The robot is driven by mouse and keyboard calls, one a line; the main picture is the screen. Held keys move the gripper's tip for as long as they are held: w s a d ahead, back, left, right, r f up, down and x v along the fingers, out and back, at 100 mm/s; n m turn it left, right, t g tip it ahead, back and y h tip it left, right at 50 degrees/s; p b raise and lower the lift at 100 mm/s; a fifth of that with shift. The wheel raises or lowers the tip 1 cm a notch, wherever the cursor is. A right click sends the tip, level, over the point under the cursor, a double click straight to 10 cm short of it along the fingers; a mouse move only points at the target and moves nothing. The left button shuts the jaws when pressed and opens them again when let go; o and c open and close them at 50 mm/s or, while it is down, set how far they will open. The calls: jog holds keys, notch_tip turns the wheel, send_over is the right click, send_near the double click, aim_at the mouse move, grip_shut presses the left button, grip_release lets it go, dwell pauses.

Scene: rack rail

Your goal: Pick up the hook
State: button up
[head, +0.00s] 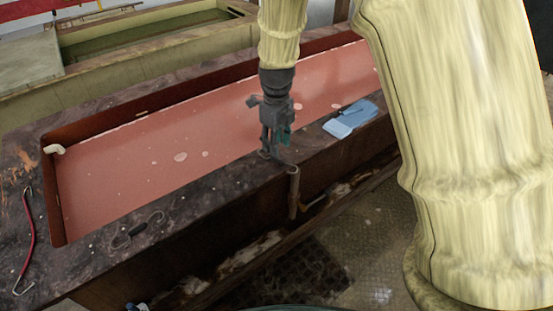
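A dark S-shaped hook (138,230) lies on the stone-like ledge in front of the pink basin, at the lower left. My gripper (269,152) points down near the basin's front rim, well to the right of that hook and apart from it. Its fingers are small and dark here, and I cannot tell whether they are open or shut. A thin dark piece (282,164) shows just below the fingertips, close to the top of an upright brown pipe (293,190). I cannot tell whether the gripper touches it.
The long pink basin (170,150) has raised brown walls. A red cord with metal hooked ends (31,235) lies at the far left. A folded blue cloth (350,119) lies on the right of the ledge. The ledge around the S-shaped hook is mostly clear.

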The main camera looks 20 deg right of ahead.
aim_at(277, 159)
jog(key=shift+s+f+p, duration=0.25)
jog(key=shift+f+p, duration=0.1)
jog(key=shift+f, duration=0.1)
jog(key=shift+f+p, duration=0.6)
jog(key=shift+f, duration=1.5)
grip_shut()
